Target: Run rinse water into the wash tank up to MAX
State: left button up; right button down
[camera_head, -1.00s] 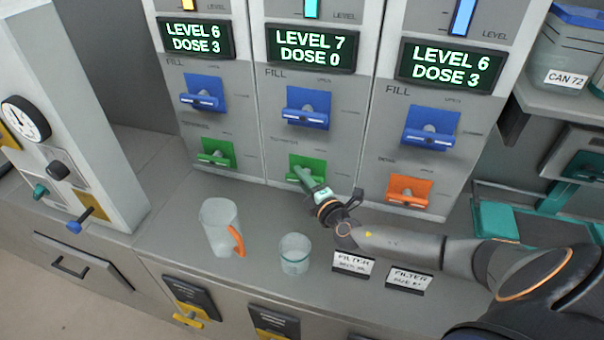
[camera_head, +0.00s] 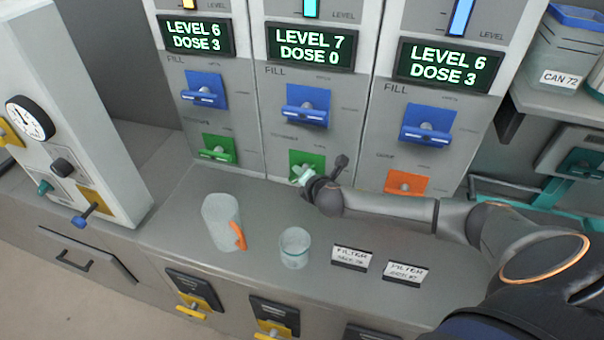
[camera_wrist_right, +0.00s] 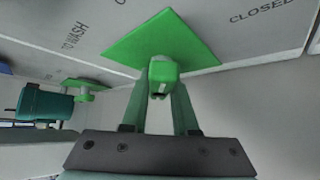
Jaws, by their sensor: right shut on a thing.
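Three tank units stand side by side. The middle unit's display (camera_head: 311,47) reads LEVEL 7, DOSE 0; the left display (camera_head: 197,35) and right display (camera_head: 450,66) both read LEVEL 6, DOSE 3. Each has a blue FILL valve; the middle one (camera_head: 307,104) is free. My right gripper (camera_head: 302,178) is at the middle unit's green valve (camera_head: 308,159), partly hiding it. In the right wrist view the gripper (camera_wrist_right: 160,108) is shut on the green lever (camera_wrist_right: 163,73), between printed words TO WASH and CLOSED. My left gripper is not in view.
A clear jug (camera_head: 219,222) with an orange handle and a clear beaker (camera_head: 294,246) stand on the counter (camera_head: 180,235) below. Two FILTER cards (camera_head: 350,257) lie right of them. The right unit has an orange valve (camera_head: 405,183). A gauge cabinet (camera_head: 75,120) stands left.

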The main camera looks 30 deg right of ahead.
dwell(0.4)
jog(key=c, duration=0.7)
grip_release()
jog(key=v, duration=1.2)
jog(key=shift+s+a+r, duration=0.1)
jog(key=shift+r, duration=0.25)
